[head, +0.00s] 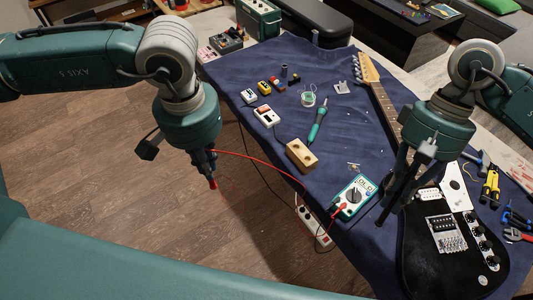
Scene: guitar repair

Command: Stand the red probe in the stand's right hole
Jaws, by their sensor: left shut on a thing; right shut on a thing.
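My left gripper (211,170) is shut on the red probe (213,184) and holds it pointing down, left of the table edge and over the floor. A red lead runs from there to the teal multimeter (354,196). The wooden stand (301,155) sits near the table's left edge, well right of my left gripper; its holes are too small to tell clearly. My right gripper (394,200) points down between the multimeter and the guitar. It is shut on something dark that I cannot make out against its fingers.
A black electric guitar (445,250) lies on the blue cloth (360,125) at the right. A soldering iron (318,122) lies behind the stand, with small pedals (266,115) to its left. A power strip (314,226) is below the table edge. Pliers (490,186) lie far right.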

